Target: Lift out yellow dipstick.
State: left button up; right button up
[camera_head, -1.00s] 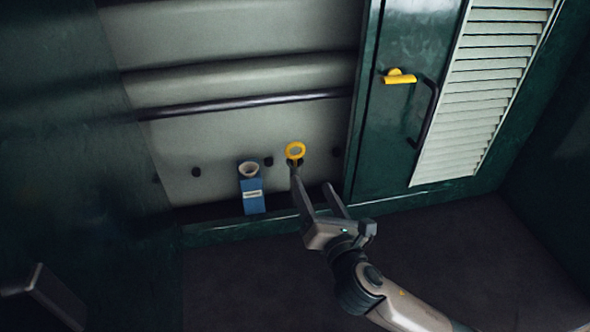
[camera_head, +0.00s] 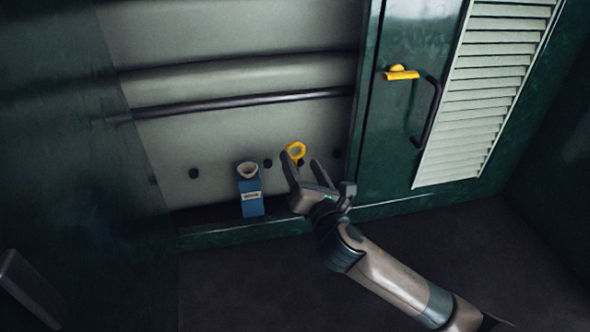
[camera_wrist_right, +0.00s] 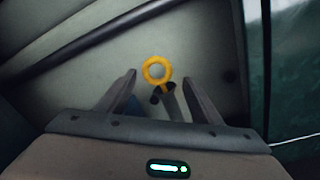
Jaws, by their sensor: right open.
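The yellow dipstick (camera_head: 296,149) shows as a yellow ring at the lower part of the pale panel. In the right wrist view, the yellow ring (camera_wrist_right: 157,70) stands a little beyond the fingertips and roughly midway between them, above a grey tube-like part. My right gripper (camera_head: 301,160) is open, just below and in front of the ring, with nothing between its fingers. The lower end of the dipstick is hidden. A grey piece at the lower left of the head view may be part of my left arm; no left gripper fingers show.
A blue labelled container (camera_head: 250,190) with a pale round opening stands left of the ring. A dark rail (camera_head: 240,103) crosses the panel above. A green door with a yellow handle (camera_head: 401,73) and a dark grab bar (camera_head: 428,112) is at the right.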

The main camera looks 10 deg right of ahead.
aim_at(294, 158)
jog(key=shift+w, duration=0.1)
jog(key=w+b, duration=0.2)
jog(key=w, duration=0.1)
jog(key=w+a+b, duration=0.1)
jog(key=w, duration=0.1)
jog(key=shift+r, duration=0.1)
dwell(0.4)
jog(key=c, duration=1.5)
jog(key=shift+o, duration=0.2)
jog(key=shift+r, duration=0.15)
